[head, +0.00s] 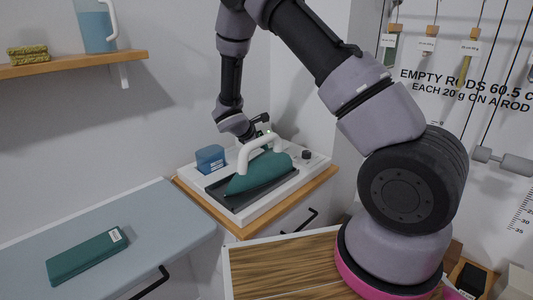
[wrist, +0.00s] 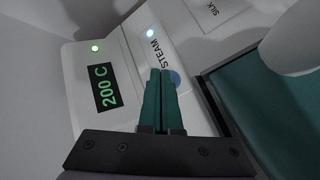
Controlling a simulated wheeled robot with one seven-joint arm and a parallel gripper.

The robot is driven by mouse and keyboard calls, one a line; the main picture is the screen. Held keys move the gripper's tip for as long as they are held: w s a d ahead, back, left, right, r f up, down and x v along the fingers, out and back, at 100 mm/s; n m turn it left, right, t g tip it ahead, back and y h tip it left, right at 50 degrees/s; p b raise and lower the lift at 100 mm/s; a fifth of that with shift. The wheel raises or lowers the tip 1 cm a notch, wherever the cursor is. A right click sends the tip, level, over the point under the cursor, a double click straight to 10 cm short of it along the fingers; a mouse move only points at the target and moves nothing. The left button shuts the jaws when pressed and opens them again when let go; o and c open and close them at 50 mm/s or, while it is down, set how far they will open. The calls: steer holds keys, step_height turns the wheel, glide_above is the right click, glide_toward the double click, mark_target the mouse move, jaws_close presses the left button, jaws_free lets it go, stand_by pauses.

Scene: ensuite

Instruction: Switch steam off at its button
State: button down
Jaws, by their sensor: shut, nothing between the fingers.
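The white iron station (head: 310,168) stands on a wood-topped cabinet, with a teal iron (head: 262,172) lying on its dark rest. My gripper (wrist: 161,75) is shut and empty. In the head view my gripper is behind the iron's white handle, and the button is hidden.
A display (wrist: 105,87) reads 200 C beside a lit green lamp (wrist: 96,48). A blue tank (head: 210,158) and a dark knob (head: 306,155) flank the iron. The iron's handle is close to my gripper. A teal case (head: 88,256) lies on the grey-blue counter (head: 150,215).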

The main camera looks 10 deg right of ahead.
steer(key=shift+f, duration=0.4)
steer(key=shift+r, duration=0.1)
stand_by(0.3)
steer(key=shift+r, duration=0.85)
steer(key=shift+r, duration=3)
